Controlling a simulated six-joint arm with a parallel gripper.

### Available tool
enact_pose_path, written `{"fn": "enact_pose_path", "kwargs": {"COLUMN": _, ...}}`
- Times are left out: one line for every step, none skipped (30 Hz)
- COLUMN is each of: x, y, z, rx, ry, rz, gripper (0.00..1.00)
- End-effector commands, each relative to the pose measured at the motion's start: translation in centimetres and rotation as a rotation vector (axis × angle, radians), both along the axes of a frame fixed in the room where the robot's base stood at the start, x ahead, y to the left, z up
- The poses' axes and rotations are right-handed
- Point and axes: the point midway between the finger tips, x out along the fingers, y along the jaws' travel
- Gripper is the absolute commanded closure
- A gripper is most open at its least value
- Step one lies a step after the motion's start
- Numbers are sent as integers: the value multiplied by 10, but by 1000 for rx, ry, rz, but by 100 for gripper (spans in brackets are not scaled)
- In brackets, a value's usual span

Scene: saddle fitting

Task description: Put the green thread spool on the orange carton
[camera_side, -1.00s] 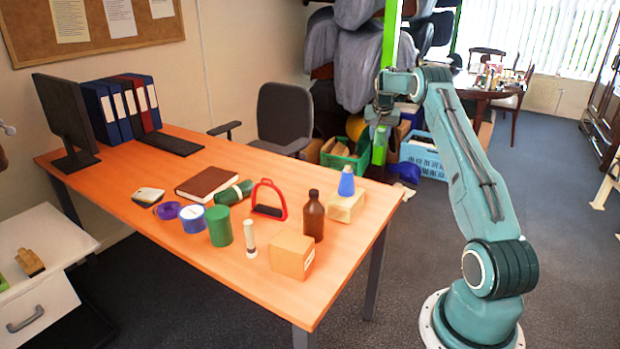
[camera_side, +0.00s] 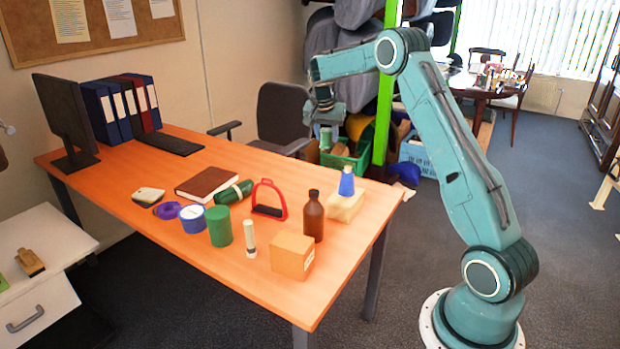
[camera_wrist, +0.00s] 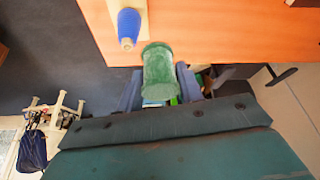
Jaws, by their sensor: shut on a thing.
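My gripper (camera_side: 324,108) is shut on the green thread spool (camera_side: 325,138) and holds it in the air past the table's far right edge. In the wrist view the spool (camera_wrist: 158,68) sits between the two blue-grey fingers (camera_wrist: 158,86), its rounded end facing the table. The orange carton (camera_side: 292,255) is a plain box near the table's front right edge, with nothing on top. The spool is well apart from it, behind and higher. I do not see the carton in the wrist view.
A brown bottle (camera_side: 313,216) and a pale block (camera_side: 345,206) bearing a blue cone (camera_side: 347,181) stand behind the carton. A white-and-green tube (camera_side: 250,238), green cylinder (camera_side: 219,226) and red stirrup (camera_side: 269,200) stand nearby. A green post (camera_side: 384,110) rises beyond the table.

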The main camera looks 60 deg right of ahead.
Motion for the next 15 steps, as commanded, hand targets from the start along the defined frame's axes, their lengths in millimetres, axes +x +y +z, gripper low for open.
{"fn": "enact_pose_path", "kwargs": {"x": 4, "y": 20, "z": 5, "rx": -1, "ry": -1, "rz": 3, "gripper": 86}}
{"fn": "enact_pose_path", "kwargs": {"x": 5, "y": 31, "z": 7, "rx": -1, "ry": -1, "rz": -3, "gripper": 86}}
{"fn": "enact_pose_path", "kwargs": {"x": 6, "y": 45, "z": 10, "rx": 0, "ry": 0, "rz": -6, "gripper": 86}}
{"fn": "enact_pose_path", "kwargs": {"x": 6, "y": 55, "z": 12, "rx": -1, "ry": -2, "rz": -11, "gripper": 86}}
{"fn": "enact_pose_path", "kwargs": {"x": 6, "y": 65, "z": 14, "rx": 0, "ry": 1, "rz": -14, "gripper": 86}}
{"fn": "enact_pose_path", "kwargs": {"x": 6, "y": 79, "z": 17, "rx": 0, "ry": -1, "rz": -19, "gripper": 86}}
{"fn": "enact_pose_path", "kwargs": {"x": 5, "y": 89, "z": 18, "rx": 0, "ry": 0, "rz": -23, "gripper": 86}}
{"fn": "enact_pose_path", "kwargs": {"x": 5, "y": 99, "z": 21, "rx": 0, "ry": -1, "rz": -28, "gripper": 86}}
{"fn": "enact_pose_path", "kwargs": {"x": 4, "y": 112, "z": 23, "rx": 0, "ry": 0, "rz": -31, "gripper": 86}}
{"fn": "enact_pose_path", "kwargs": {"x": 2, "y": 122, "z": 25, "rx": 0, "ry": -1, "rz": -35, "gripper": 86}}
{"fn": "enact_pose_path", "kwargs": {"x": 1, "y": 132, "z": 27, "rx": 0, "ry": 0, "rz": -40, "gripper": 86}}
{"fn": "enact_pose_path", "kwargs": {"x": -1, "y": 145, "z": 30, "rx": 0, "ry": -1, "rz": -43, "gripper": 86}}
{"fn": "enact_pose_path", "kwargs": {"x": -4, "y": 154, "z": 32, "rx": -1, "ry": -1, "rz": -47, "gripper": 86}}
{"fn": "enact_pose_path", "kwargs": {"x": -6, "y": 164, "z": 33, "rx": -1, "ry": -1, "rz": -52, "gripper": 86}}
{"fn": "enact_pose_path", "kwargs": {"x": -9, "y": 176, "z": 36, "rx": -1, "ry": -2, "rz": -57, "gripper": 86}}
